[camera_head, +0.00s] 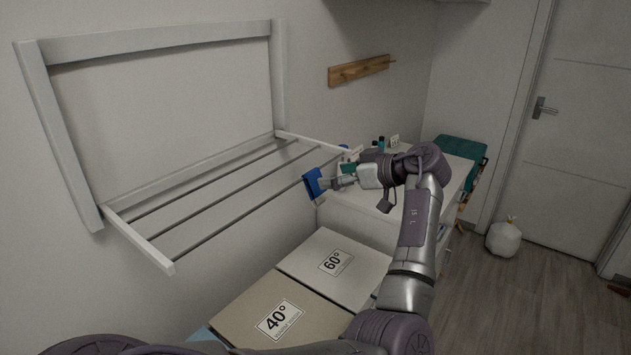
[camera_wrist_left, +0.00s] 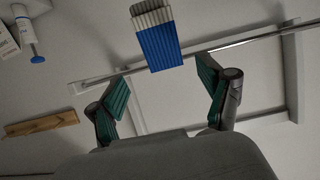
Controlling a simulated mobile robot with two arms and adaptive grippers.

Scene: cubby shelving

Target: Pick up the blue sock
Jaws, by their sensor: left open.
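The blue sock (camera_head: 312,184) hangs over the outer bar of the white wall drying rack (camera_head: 138,236), near its right end. In the left wrist view the blue sock (camera_wrist_left: 157,44) has a ribbed blue face and a whitish upper part. My left gripper (camera_head: 332,183) is just right of the sock in the head view. In the left wrist view its green-padded fingers (camera_wrist_left: 163,88) are spread apart and empty, with the sock beyond the gap between them. Whether a finger touches the sock cannot be told. My right gripper is not in view.
Two lidded bins marked 40° (camera_head: 252,300) and 60° (camera_head: 350,285) stand below the rack. A white cabinet (camera_head: 352,222) with small bottles is behind my arm. A wooden hook rail (camera_head: 345,75) is on the wall. A white bag (camera_head: 504,240) sits on the floor.

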